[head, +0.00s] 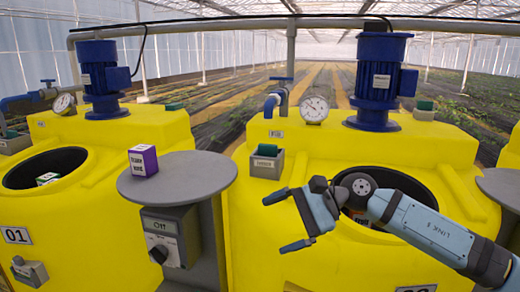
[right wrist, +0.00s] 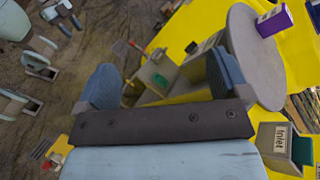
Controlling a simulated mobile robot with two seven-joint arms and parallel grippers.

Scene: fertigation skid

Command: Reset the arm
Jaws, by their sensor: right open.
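My right arm reaches in from the right in the head view, over the opening of the right yellow tank (head: 350,255). My right gripper (head: 284,220) is open, with its two fingers apart and pointing left. Nothing shows between the fingers. My left gripper is not in view.
A grey round stand (head: 190,182) left of the gripper holds a purple and white box (head: 143,160). Below its top is a knob panel (head: 165,240) reading Off. Left tank 01 (head: 110,200) has a box (head: 47,178) in its opening. Blue motors (head: 380,80) and gauges (head: 314,110) rise behind.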

